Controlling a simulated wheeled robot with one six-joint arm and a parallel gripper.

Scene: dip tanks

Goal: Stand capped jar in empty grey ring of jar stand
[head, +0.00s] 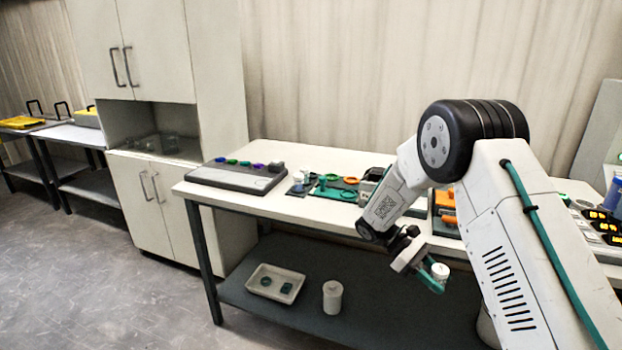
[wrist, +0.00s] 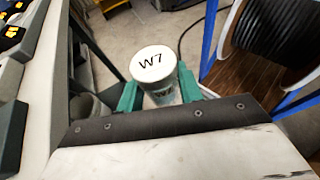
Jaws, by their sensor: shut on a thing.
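My gripper (head: 437,279) is shut on a capped jar (head: 440,269), out in front of the bench and below the bench top's height. In the wrist view, the teal fingers of my gripper (wrist: 160,92) hold the jar (wrist: 153,65) from both sides. Its white lid reads W7. A dark teal plate with coloured rings (head: 335,188), orange and green ones among them, lies on the bench top; it may be the jar stand. I cannot make out an empty grey ring. My arm hides part of the bench.
The white bench top (head: 300,212) carries a grey block with coloured knobs (head: 238,176) at left. The lower shelf (head: 320,318) holds a white tray (head: 276,283) and a white canister (head: 332,297). A cable reel (wrist: 275,40) stands at right in the wrist view.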

